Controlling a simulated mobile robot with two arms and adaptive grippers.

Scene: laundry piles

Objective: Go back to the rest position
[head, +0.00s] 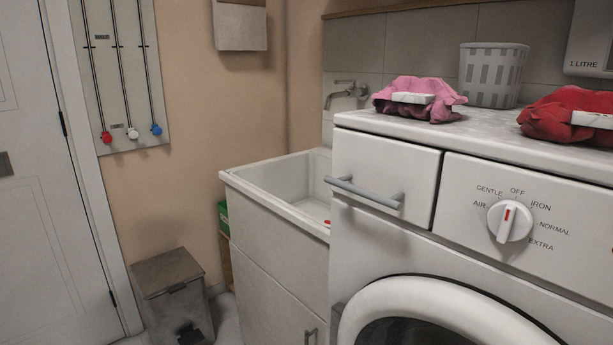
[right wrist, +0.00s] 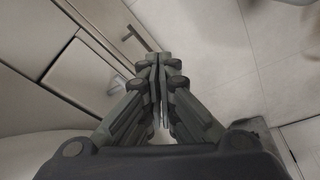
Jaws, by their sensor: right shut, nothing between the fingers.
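My right gripper (right wrist: 157,62) shows in the right wrist view with its two fingers together, shut and empty. It hangs over the pale tiled floor (right wrist: 210,45), beside the white cabinet fronts (right wrist: 85,75). Neither gripper shows in the head view. My left gripper is in no view.
A white washing machine (head: 390,240) with a dial stands at the right. On its top lie a pink cloth (head: 425,110), a red cloth (head: 545,115) and a grey basket (head: 490,75). A sink (head: 270,185) and a pedal bin (head: 170,275) stand left of it. Some floor is bare.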

